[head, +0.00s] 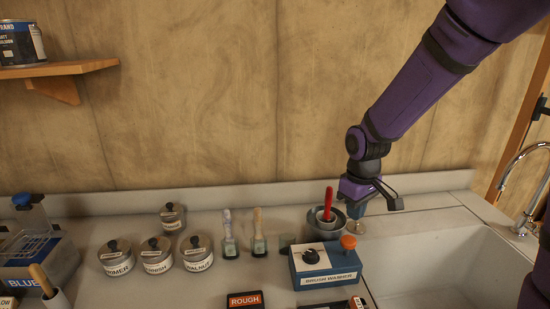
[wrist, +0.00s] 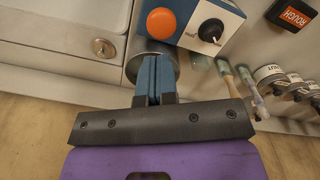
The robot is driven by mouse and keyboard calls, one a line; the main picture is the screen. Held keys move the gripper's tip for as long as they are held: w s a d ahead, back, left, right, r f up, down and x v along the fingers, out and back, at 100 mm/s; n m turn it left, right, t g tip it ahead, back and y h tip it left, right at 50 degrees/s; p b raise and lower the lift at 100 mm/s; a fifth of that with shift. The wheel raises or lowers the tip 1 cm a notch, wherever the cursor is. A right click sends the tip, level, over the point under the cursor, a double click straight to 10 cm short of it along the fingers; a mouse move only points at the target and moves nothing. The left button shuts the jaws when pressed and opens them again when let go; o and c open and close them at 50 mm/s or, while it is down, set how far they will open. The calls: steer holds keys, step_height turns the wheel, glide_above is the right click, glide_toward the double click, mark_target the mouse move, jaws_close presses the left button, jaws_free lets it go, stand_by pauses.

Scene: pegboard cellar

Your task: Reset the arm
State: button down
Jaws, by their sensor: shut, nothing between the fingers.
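My gripper (head: 360,207) is at the end of my purple arm, which reaches down from the upper right. It is over the back of the counter (head: 225,288), near the sink's left back corner. In the wrist view its blue fingers (wrist: 155,78) are together with nothing between them. A round metal thing (wrist: 140,60) lies behind the fingertips in that view, partly hidden by them; I cannot tell whether they touch it. A grey pot with a red-handled tool (head: 328,205) stands just left of my gripper.
A blue brush washer (head: 325,280) with an orange knob (head: 348,242) stands in front of my gripper. Brushes (head: 259,235) and lidded jars (head: 157,257) stand to the left. The sink (head: 430,262) and its tap (head: 525,185) are at right. The air before the wall is clear.

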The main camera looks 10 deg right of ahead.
steer(key=s+d+r+m+t, duration=0.2)
steer(key=s+r+m, duration=0.1)
steer(key=s+r, duration=0.7)
steer(key=s+d+r+m+t, duration=0.2)
steer(key=s+r+t, duration=0.1)
steer(key=s+r, duration=0.8)
steer(key=shift+s+d+m, duration=0.25)
steer(key=shift+s+m, duration=0.15)
stand_by(2.7)
